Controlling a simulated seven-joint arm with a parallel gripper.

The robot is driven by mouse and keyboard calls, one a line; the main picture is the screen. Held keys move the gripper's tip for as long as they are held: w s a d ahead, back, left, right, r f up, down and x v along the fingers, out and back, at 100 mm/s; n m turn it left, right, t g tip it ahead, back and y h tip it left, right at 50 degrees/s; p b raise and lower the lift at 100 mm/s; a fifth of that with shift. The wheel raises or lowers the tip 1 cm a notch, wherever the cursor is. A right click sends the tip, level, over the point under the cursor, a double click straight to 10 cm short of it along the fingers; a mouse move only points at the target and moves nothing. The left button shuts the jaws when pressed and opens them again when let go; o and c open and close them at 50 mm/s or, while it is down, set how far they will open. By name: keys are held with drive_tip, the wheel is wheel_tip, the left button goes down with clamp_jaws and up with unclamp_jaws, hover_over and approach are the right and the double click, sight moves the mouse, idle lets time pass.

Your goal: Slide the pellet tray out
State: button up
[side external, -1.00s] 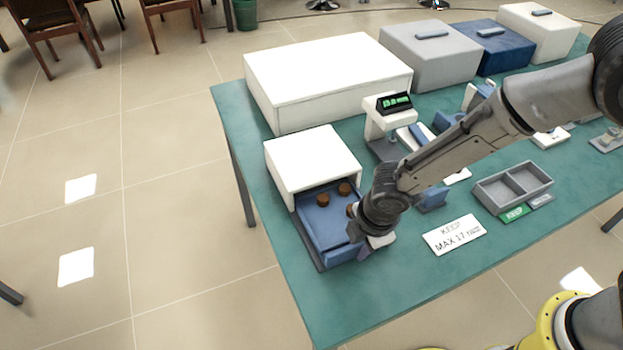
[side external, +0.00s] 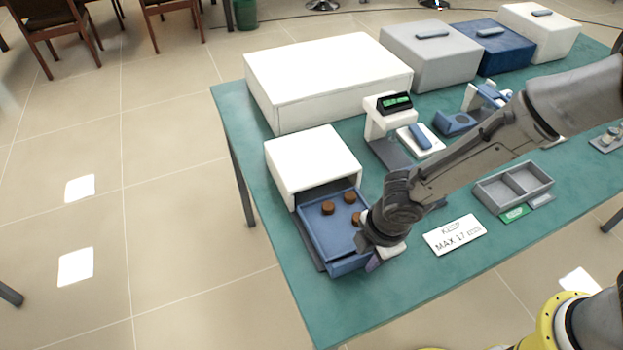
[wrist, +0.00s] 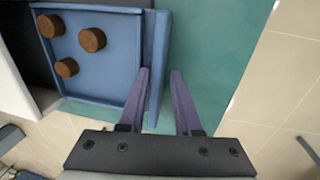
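The blue pellet tray (side external: 326,232) is drawn partly out of the small white furnace (side external: 312,160). Three brown pellets (side external: 328,208) lie in it; the wrist view also shows the tray (wrist: 105,72) and all three pellets (wrist: 92,40). My gripper (wrist: 160,71) is at the tray's front wall (wrist: 157,50), near one end of it. Its purple fingers are apart: one overlaps the wall's inner side, the other is outside above the table. A teal gap shows between the wall and the outer finger. Whether the inner finger touches the wall is unclear.
A balance (side external: 388,122) with a green display stands behind my arm. A large white furnace (side external: 328,80) stands behind. Teal tabletop (side external: 335,310) is clear before the tray.

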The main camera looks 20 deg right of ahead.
drive_tip(key=shift+w+r, duration=0.1)
drive_tip(key=shift+r, duration=2.95)
drive_tip(key=shift+d, duration=0.1)
drive_tip(key=w+d+r+m+t, duration=0.2)
drive_tip(key=w+d+r+m, duration=0.25)
drive_tip(key=d+r, duration=0.55)
drive_tip(key=s+d+r+m+t, duration=0.2)
drive_tip(key=s+d+r+m, duration=0.3)
drive_tip(key=d+r, duration=0.5)
drive_tip(key=s+d+f+m, duration=0.1)
drive_tip(key=s+d+m, duration=0.1)
drive_tip(key=s+m, duration=0.2)
drive_tip(key=s+d+f+m, duration=0.1)
drive_tip(key=s+m, duration=0.3)
drive_tip(key=s, duration=0.6)
drive_tip(key=shift+s+d, duration=0.2)
drive_tip(key=shift+d, duration=0.7)
